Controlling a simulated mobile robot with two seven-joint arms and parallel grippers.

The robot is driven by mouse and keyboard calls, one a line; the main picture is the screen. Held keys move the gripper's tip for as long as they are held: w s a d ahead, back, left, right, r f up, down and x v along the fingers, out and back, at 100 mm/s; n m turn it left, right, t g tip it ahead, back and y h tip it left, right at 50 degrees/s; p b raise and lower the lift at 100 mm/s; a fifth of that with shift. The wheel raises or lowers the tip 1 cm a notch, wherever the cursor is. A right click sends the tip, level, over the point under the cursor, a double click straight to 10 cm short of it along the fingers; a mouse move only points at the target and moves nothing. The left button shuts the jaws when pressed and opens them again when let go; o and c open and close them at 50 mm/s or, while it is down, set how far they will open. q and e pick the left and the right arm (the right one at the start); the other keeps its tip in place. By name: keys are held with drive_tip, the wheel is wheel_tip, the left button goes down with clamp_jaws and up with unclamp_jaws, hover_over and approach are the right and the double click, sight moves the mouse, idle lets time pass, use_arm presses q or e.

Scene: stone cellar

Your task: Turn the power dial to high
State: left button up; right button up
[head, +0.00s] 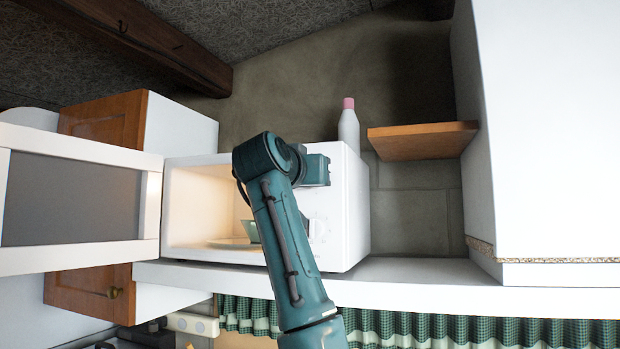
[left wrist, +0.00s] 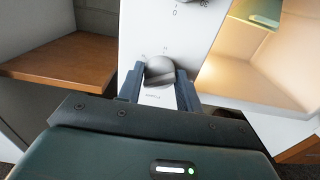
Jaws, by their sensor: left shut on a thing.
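The white microwave (head: 355,215) stands on a shelf in the head view, its door (head: 150,205) swung open to the left. In the left wrist view the grey, round power dial (left wrist: 160,71) sits on the white control panel (left wrist: 150,25). My left gripper (left wrist: 159,76) is shut on this dial, one finger on each side. The small print around the dial is too blurred to read its setting. In the head view my left arm hides the fingers and this dial. My right gripper is not in view.
A green object (head: 251,231) stands on a plate inside the lit microwave. A white bottle with a pink cap (head: 348,128) stands behind the microwave. A wooden shelf (head: 420,143) and a white cabinet (head: 550,130) are to the right. The white counter (head: 420,285) right of the microwave is clear.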

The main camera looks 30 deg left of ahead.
use_arm(q)
drive_tip(key=c, duration=0.4)
drive_tip(key=shift+m, duration=0.4)
drive_tip(key=shift+r+m, duration=0.1)
drive_tip(key=shift+m, duration=11.5)
